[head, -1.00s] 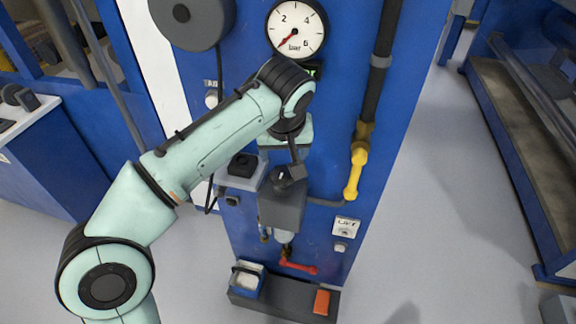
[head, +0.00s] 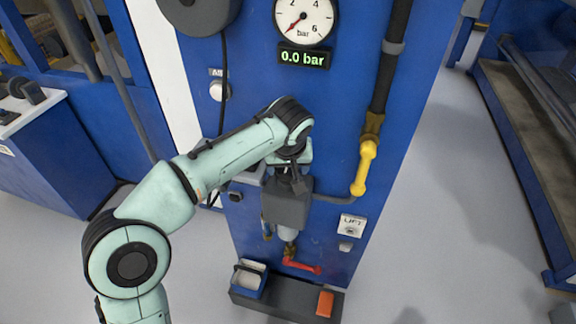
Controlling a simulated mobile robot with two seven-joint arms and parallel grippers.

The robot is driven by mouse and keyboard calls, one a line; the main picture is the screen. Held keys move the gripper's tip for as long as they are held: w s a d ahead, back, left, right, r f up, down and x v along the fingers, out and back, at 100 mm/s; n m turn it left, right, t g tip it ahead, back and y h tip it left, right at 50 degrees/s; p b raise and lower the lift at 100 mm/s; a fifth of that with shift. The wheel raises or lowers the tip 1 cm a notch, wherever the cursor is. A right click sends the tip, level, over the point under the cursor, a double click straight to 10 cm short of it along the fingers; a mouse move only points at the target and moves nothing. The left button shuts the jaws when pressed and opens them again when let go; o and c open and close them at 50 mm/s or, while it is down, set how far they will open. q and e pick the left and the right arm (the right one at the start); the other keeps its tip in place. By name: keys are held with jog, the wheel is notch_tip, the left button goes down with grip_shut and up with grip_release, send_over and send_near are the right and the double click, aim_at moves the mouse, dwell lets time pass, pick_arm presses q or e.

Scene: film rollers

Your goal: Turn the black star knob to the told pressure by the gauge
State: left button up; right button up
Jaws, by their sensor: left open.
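The round white gauge (head: 305,20) is at the top of the blue panel, its red needle pointing down-left at the low end of the scale. The display (head: 303,58) below it reads 0.0 bar. The grey regulator body (head: 287,208) is lower on the panel. My left gripper (head: 297,184) is open, pointing down at the top of the regulator body. The black star knob is mostly hidden there behind the gripper and wrist, so I cannot tell whether the fingers touch it. My right gripper is out of view.
A yellow-handled valve (head: 364,168) on a dark pipe is right of the regulator. A red lever (head: 301,266) is below it. A grey ledge (head: 272,304) at the bottom holds a blue-and-white box (head: 249,279) and an orange block (head: 325,304). Clear floor lies to the right.

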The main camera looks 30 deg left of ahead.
pick_arm(q)
jog(key=c, duration=0.8)
